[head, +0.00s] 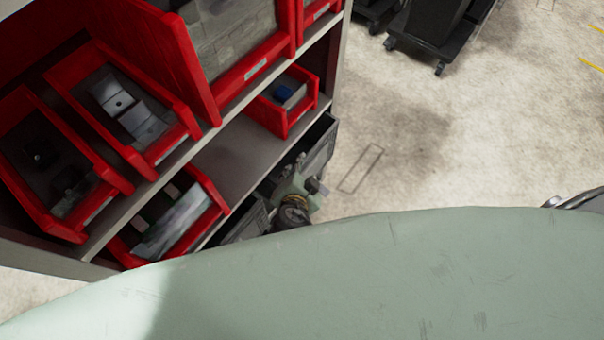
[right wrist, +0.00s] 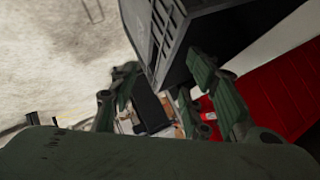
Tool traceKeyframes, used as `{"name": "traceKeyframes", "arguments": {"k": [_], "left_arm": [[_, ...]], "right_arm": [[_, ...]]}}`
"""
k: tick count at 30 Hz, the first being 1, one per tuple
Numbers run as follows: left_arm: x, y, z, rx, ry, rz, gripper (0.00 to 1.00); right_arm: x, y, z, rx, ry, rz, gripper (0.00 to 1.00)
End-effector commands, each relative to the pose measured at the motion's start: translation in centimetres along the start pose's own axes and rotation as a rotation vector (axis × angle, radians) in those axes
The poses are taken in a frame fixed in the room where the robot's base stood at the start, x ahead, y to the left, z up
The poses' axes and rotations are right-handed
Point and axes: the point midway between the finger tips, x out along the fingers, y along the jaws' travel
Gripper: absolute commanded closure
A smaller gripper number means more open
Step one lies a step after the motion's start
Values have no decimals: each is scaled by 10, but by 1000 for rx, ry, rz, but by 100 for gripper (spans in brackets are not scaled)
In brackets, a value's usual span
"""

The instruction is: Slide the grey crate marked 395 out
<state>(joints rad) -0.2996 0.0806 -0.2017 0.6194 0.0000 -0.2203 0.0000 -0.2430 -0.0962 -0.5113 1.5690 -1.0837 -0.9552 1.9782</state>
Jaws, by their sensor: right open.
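A dark grey crate (head: 318,145) sits on the low shelf at the right end, partly hidden behind my right gripper (head: 302,188). Another grey crate side (head: 248,225) shows to its left; I cannot tell whether it is the same crate. No 395 marking can be read. In the right wrist view, a dark ribbed crate (right wrist: 192,45) reaches down from the top between the spread fingers of my right gripper (right wrist: 170,95). The gripper is open; contact with the crate cannot be made out. My left gripper is not in view.
A shelf unit (head: 225,160) holds several red bins, including a small one (head: 283,98) above the crate and a large one (head: 150,55). Free floor (head: 430,130) lies to the right. A dark wheeled cart (head: 432,35) stands at the back.

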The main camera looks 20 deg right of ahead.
Motion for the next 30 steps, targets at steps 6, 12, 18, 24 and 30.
{"name": "traceKeyframes", "arguments": {"k": [6, 12, 18, 24, 30], "left_arm": [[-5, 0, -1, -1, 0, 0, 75], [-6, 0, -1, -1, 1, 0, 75], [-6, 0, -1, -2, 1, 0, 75], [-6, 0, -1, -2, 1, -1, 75], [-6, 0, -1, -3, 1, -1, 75]], "right_arm": [[36, -1, -2, -3, 3, 0, 56], [57, -1, -1, -2, 2, -1, 56], [64, 0, -1, 1, 1, 0, 56], [64, 0, -1, 1, 1, 0, 56], [64, 0, -1, 1, 1, 0, 73]]}}
